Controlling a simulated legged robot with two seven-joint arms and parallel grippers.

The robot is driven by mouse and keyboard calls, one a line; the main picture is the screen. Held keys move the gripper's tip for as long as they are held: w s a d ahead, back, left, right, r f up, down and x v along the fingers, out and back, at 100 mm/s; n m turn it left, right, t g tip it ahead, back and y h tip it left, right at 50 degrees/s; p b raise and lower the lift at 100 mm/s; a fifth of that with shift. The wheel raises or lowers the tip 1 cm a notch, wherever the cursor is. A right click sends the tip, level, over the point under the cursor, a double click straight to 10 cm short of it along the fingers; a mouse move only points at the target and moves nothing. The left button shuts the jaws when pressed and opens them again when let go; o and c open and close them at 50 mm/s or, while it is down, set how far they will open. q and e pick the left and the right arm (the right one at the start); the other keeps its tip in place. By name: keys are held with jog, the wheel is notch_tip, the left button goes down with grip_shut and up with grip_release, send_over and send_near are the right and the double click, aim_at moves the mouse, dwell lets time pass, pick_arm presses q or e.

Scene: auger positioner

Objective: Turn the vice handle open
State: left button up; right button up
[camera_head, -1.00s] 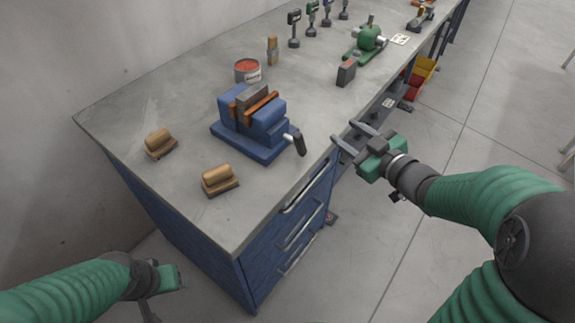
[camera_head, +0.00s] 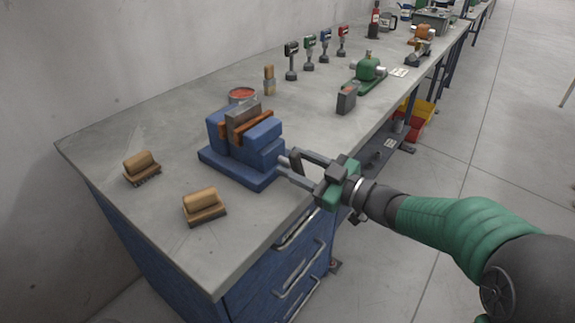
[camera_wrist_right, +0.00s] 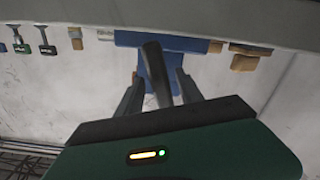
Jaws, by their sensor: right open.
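The blue vice (camera_head: 262,158) stands near the bench's front edge, with a grey block (camera_head: 240,118) between its orange-brown jaws. It also shows in the right wrist view (camera_wrist_right: 157,42). The vice handle has a dark grip (camera_wrist_right: 156,70), seen in the right wrist view between my right gripper's two fingers. My right gripper (camera_head: 288,163) is open around the handle, at the vice's right end. In the head view the fingers mostly hide the handle. I cannot tell whether either finger touches the grip. My left gripper is out of view.
Two wooden-backed brushes (camera_head: 142,167) (camera_head: 203,204) lie left of and in front of the vice. A red-topped tin (camera_head: 241,96) stands behind it. Drawer handles (camera_head: 297,230) stick out below the bench edge.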

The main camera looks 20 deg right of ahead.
jog(key=shift+x, duration=1)
jog(key=shift+w+a+r, duration=0.1)
jog(key=shift+w+a, duration=0.05)
jog(key=shift+a, duration=0.2)
jog(key=shift+d, duration=0.15)
grip_shut()
